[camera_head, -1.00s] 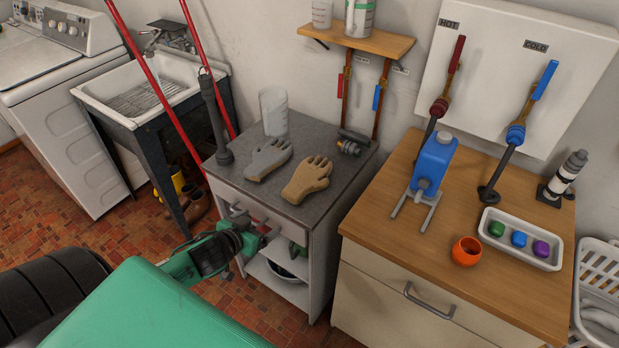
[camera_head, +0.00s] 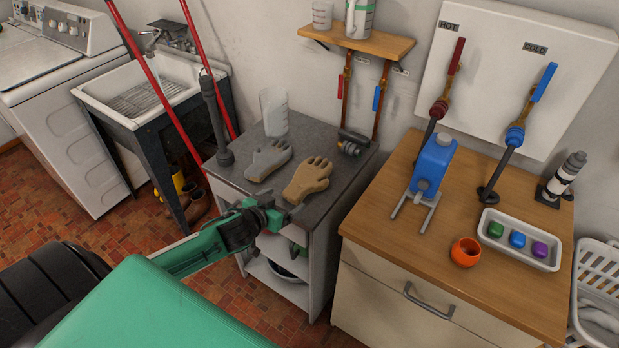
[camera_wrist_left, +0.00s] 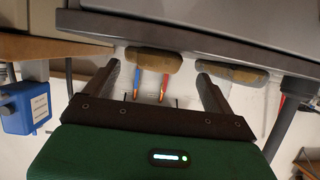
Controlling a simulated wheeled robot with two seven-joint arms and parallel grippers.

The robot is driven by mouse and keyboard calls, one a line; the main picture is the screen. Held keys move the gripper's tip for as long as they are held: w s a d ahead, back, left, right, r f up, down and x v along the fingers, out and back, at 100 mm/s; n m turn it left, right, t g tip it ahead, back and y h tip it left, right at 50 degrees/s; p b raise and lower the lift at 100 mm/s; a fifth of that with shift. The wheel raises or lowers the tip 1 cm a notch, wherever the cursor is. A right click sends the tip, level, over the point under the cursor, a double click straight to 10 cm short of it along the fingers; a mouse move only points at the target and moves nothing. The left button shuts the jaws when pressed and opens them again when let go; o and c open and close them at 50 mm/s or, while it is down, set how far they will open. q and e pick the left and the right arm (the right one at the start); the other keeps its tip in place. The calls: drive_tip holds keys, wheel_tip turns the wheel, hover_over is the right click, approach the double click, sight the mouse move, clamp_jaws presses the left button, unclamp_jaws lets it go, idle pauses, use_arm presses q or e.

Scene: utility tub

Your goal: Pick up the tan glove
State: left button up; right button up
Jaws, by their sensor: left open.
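The tan glove (camera_head: 308,180) lies on the grey top of the small cabinet (camera_head: 333,178), near its front edge. A grey glove (camera_head: 268,160) lies to its left. My left gripper (camera_head: 279,212) is open and empty at the cabinet's front edge, just in front of the tan glove and apart from it. In the left wrist view, which looks upside down, the tan glove (camera_wrist_left: 153,62) shows beyond and between the open fingers (camera_wrist_left: 162,85). The grey glove (camera_wrist_left: 232,72) shows there to the right. My right gripper is not in view.
A translucent container (camera_head: 274,112) stands behind the gloves, a dark upright tool (camera_head: 216,125) at the left, and a metal fitting (camera_head: 350,147) at the back right.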

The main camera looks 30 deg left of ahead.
sight(291, 195)
use_arm(q)
drive_tip(key=shift+w+d, duration=0.1)
drive_tip(key=shift+w, duration=0.6)
drive_tip(key=shift+p+x, duration=0.7)
drive_tip(key=shift+x, duration=1.35)
drive_tip(key=shift+d, duration=0.1)
drive_tip(key=c, duration=1.2)
drive_tip(key=shift+c, duration=0.2)
drive_tip(key=shift+r, duration=0.1)
